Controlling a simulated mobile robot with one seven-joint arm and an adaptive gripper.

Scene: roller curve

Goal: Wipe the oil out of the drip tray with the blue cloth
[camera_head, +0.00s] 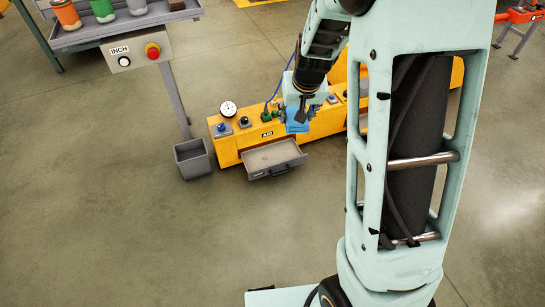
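The drip tray (287,171) is a grey drawer with a dark handle, pulled out from the front of the yellow machine. Its inside looks dull grey-brown; I cannot make out the oil clearly. The blue cloth (297,127) is right at the fingertips of my gripper (302,117), above and a little right of the tray in the picture. The dark fingers point down and cover part of the cloth. The view is too small to show whether they are closed on it or whether the cloth rests on the machine.
The yellow machine (227,150) carries a dial gauge (228,108), knobs and a blue hose. A grey bin (193,160) stands left of the tray, beside a post with an INCH box (137,54). My arm hides the machine's right part. The floor in front is clear.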

